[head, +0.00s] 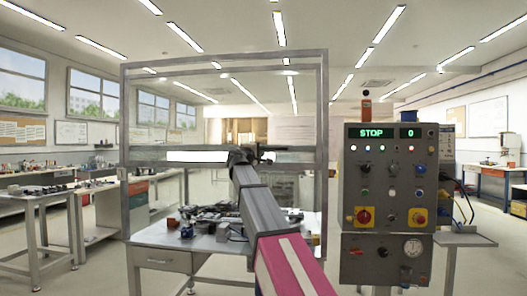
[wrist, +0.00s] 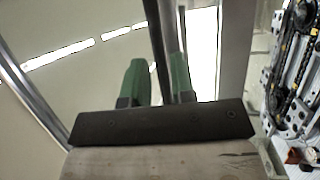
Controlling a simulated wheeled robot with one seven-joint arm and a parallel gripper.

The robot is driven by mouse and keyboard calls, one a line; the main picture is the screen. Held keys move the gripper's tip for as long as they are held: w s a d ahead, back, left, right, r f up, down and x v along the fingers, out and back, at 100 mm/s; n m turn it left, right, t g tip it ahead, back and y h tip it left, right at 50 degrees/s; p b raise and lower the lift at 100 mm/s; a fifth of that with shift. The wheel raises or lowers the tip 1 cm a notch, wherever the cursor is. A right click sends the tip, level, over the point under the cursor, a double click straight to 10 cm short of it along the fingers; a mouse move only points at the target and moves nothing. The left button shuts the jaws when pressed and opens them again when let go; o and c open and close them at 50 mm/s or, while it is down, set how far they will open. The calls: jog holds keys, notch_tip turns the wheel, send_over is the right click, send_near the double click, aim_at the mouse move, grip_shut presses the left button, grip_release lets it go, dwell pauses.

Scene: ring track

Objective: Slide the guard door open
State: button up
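The guard door (head: 226,57) is a clear panel in a grey metal frame, standing in front of a workbench with machinery in the head view. My arm reaches up to it from the lower middle. My gripper (head: 250,154) is at the door's mid-height, small and partly hidden by my own wrist. In the wrist view, the green fingers of my gripper (wrist: 159,80) are close together, one on each side of a dark upright bar, the door handle (wrist: 156,40). The fingers look shut on it. Their exact contact is hard to see.
A grey control box (head: 390,180) with a green "STOP 0" display stands right of the door. The workbench (head: 160,257) with machine parts is behind the door. Another bench (head: 35,199) stands at the left. Machine parts (wrist: 290,80) show at the wrist view's right edge.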

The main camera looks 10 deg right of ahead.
jog(key=v, duration=0.7)
jog(key=shift+d, duration=0.1)
jog(key=s+d+f+m+g+y, duration=0.1)
jog(key=s+d+f+g+y, duration=0.15)
jog(key=f, duration=1.15)
jog(key=s+d+f+m+g+y, duration=0.2)
jog(key=d+f+g, duration=0.1)
jog(key=f, duration=1.2)
jog(key=s+d+f+m+g+y, duration=0.1)
jog(key=s+d+f+g+y, duration=0.1)
jog(key=f, duration=1.2)
jog(key=s+f+m+g+y, duration=0.2)
jog(key=s+f+g+y, duration=0.1)
jog(key=s+f, duration=0.8)
jog(key=s+f+m+g+y, duration=0.3)
jog(key=s+f, duration=0.9)
jog(key=f, duration=0.4)
jog(key=shift+a+f+g+y, duration=0.2)
jog(key=shift+a+g+y, duration=0.2)
jog(key=shift+g, duration=0.35)
